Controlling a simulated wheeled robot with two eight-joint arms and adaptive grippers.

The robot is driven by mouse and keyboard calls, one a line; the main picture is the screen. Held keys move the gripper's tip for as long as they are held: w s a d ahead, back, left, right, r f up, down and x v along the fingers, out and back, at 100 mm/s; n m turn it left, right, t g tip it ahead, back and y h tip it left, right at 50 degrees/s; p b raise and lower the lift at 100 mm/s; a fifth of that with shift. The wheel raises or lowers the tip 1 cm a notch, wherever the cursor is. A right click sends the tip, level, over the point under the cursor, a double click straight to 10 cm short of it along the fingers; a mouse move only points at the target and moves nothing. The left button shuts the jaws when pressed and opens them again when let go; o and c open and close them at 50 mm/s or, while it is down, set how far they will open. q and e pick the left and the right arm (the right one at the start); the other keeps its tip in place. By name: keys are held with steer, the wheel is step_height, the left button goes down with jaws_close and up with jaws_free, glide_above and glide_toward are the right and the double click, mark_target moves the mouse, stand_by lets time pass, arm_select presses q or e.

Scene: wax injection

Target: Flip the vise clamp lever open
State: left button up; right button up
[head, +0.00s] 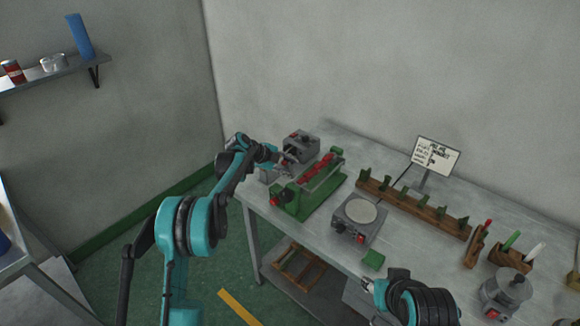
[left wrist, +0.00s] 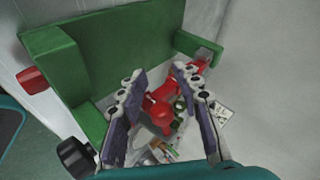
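The green vise (head: 305,198) stands near the left end of the metal table, with red parts (head: 318,166) along its top. In the left wrist view its green body (left wrist: 120,45) fills the upper left. The red clamp lever (left wrist: 160,112), with a rounded end, shows between and beyond my left fingers, with no finger seen closed on it. My left gripper (head: 286,159) is at the vise's back left side; in the left wrist view its two fingers (left wrist: 157,90) are spread. My right gripper (head: 371,284) is low by the table's front edge, its opening unclear.
A grey box machine (head: 300,146) stands behind the vise. A grey unit with a round plate (head: 359,212) sits right of it, near a small green block (head: 374,260). A wooden rack (head: 415,208) and a sign (head: 436,156) line the back. A pot-like device (head: 506,290) stands at right.

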arm_select(q)
steer(key=shift+r, duration=0.1)
steer(key=v, duration=1.2)
steer(key=shift+d, duration=0.1)
